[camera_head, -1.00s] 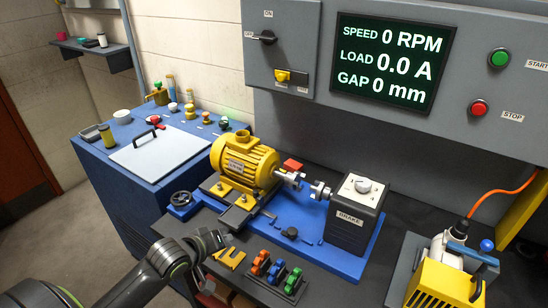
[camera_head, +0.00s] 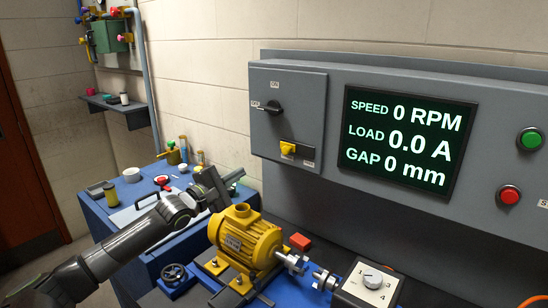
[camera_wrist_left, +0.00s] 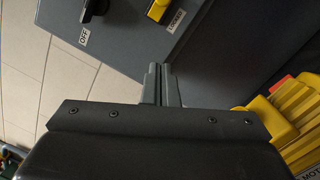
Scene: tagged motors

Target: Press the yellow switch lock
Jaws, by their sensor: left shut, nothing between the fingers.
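The yellow switch lock (camera_head: 288,148) sits in a dark slot at the lower part of the grey switch box, below the black rotary handle (camera_head: 268,107). In the left wrist view the lock (camera_wrist_left: 157,10) shows at the top edge, partly cut off, beside a label reading LOCKED. My left gripper (camera_head: 232,180) is shut and empty, left of and below the lock, above and behind the yellow motor. In the left wrist view its fingertips (camera_wrist_left: 161,72) lie together, pointing towards the box and apart from the lock. My right gripper is not in view.
The yellow motor (camera_head: 245,238) stands just below my left gripper. A screen (camera_head: 403,143) reads 0 RPM, 0.0 A and 0 mm. Green (camera_head: 529,139) and red (camera_head: 509,194) buttons are to its right. A blue cabinet (camera_head: 105,225) stands behind my left arm.

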